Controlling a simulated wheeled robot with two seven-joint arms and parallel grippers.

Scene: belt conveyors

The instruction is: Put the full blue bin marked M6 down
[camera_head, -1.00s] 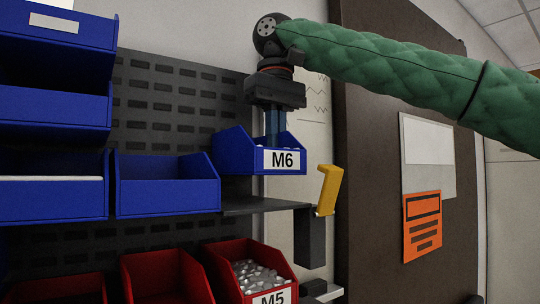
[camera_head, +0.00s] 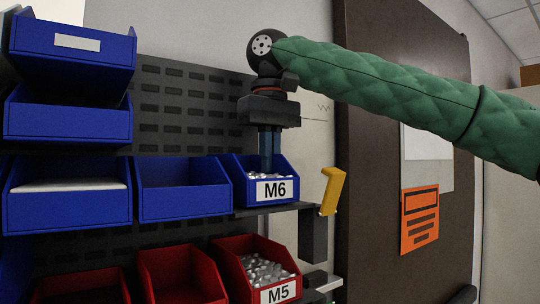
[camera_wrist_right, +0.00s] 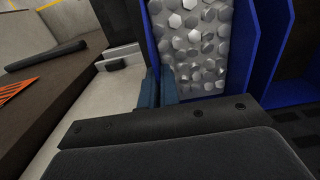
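The blue bin marked M6 (camera_head: 240,193) is full of small silvery hexagonal parts. In the head view it sits level with the dark shelf (camera_head: 285,208), at its right end, and its base appears to touch it. My right gripper (camera_head: 269,160) reaches straight down at the bin from above. In the right wrist view, the right gripper's fingers (camera_wrist_right: 160,92) are close together at one side wall of the bin (camera_wrist_right: 155,35) and appear pinched on it. The parts lie to the right of the fingers. My left gripper is not in view.
An empty blue bin (camera_head: 185,205) stands directly left of M6. More blue bins (camera_head: 70,120) are at the left. A red bin marked M5 (camera_head: 240,280) with parts is below. A yellow piece (camera_head: 331,190) rises at the shelf's right end. A brown panel (camera_head: 385,80) stands further right.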

